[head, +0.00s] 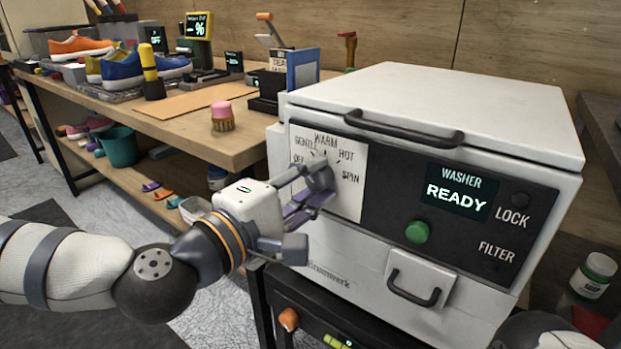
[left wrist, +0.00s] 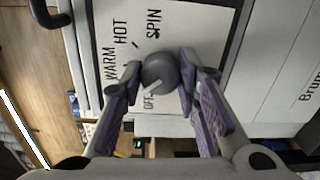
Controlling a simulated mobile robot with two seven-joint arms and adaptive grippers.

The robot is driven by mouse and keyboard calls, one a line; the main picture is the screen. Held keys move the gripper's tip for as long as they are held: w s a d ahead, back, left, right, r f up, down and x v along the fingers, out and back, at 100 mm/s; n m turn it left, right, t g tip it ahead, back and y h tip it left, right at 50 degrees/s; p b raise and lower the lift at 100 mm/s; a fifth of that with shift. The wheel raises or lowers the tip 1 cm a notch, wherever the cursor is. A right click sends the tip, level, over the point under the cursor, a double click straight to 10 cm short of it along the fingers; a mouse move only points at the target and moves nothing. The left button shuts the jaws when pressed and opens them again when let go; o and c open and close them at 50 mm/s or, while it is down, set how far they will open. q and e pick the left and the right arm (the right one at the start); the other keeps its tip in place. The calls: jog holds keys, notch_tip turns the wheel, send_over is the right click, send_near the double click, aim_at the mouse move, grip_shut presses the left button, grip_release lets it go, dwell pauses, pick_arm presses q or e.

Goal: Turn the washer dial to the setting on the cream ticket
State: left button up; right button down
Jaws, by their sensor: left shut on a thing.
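The washer (head: 430,100) is a white box with a black front; its display (head: 456,195) reads "WASHER READY". The grey dial (head: 318,178) sits on a white plate (head: 347,203) marked OFF, GENTLE, WARM, HOT and SPIN. My left gripper (head: 305,190) is shut on the dial, one finger on each side. In the left wrist view the dial (left wrist: 160,72) is between the fingertips, and its pale pointer line is towards OFF. A pale card (head: 280,65) with small, partly legible print stands on the bench; I cannot tell if it is the cream ticket. My right gripper is not in view.
A green button (head: 417,231) and a drawer handle (head: 414,289) are on the washer front. The wooden bench (head: 185,128) at left carries shoes, a pink-topped brush (head: 222,116) and a blue panel (head: 303,70). A white jar (head: 593,275) stands at right.

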pick_arm(q)
jog(key=shift+r, duration=0.1)
jog(key=o, duration=1.2)
jog(key=v, duration=0.7)
jog(key=shift+s+a, duration=0.1)
jog(key=shift+s, duration=0.05)
